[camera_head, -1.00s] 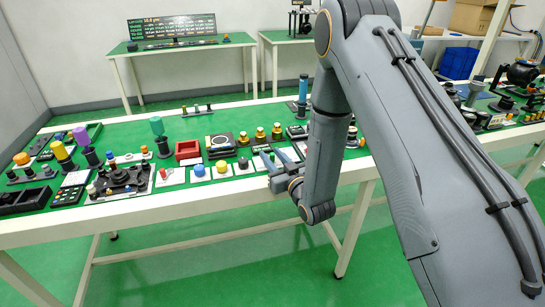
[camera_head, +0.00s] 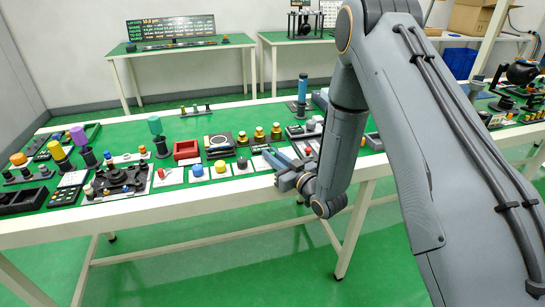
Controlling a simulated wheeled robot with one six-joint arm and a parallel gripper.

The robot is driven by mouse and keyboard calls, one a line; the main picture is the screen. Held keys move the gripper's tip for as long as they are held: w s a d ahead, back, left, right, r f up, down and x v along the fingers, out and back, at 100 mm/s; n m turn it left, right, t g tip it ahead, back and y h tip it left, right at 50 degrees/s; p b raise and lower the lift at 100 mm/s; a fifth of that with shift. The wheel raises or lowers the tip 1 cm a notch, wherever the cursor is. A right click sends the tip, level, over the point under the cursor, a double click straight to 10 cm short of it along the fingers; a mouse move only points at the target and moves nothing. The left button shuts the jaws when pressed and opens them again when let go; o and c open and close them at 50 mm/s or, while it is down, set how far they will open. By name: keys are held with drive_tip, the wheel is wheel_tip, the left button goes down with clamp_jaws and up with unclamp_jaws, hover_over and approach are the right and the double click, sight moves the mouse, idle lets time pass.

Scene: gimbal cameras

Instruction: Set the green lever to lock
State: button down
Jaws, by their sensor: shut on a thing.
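A green upright handle (camera_head: 155,126) stands on a dark base at the back middle-left of the green-topped table. It looks like the green lever, but its lock marking is too small to read. My gripper (camera_head: 281,157) is low over the table's front edge, well to the right of this handle and apart from it. Its fingers point left and away from me. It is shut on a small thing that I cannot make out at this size.
A red tray (camera_head: 186,150), a blue knob (camera_head: 197,170), a yellow knob (camera_head: 220,166) and several brass-coloured pieces lie left of my gripper. A blue cylinder (camera_head: 303,88) stands behind it. The floor in front of the table is clear.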

drive_tip(key=c, duration=1.7)
unclamp_jaws()
drive_tip(key=shift+c, duration=0.2)
drive_tip(key=shift+d, duration=0.1)
drive_tip(key=b+v, duration=0.1)
drive_tip(key=v, duration=0.6)
drive_tip(key=shift+s+d, duration=0.2)
drive_tip(key=shift+s, duration=0.1)
drive_tip(key=shift+s, duration=0.15)
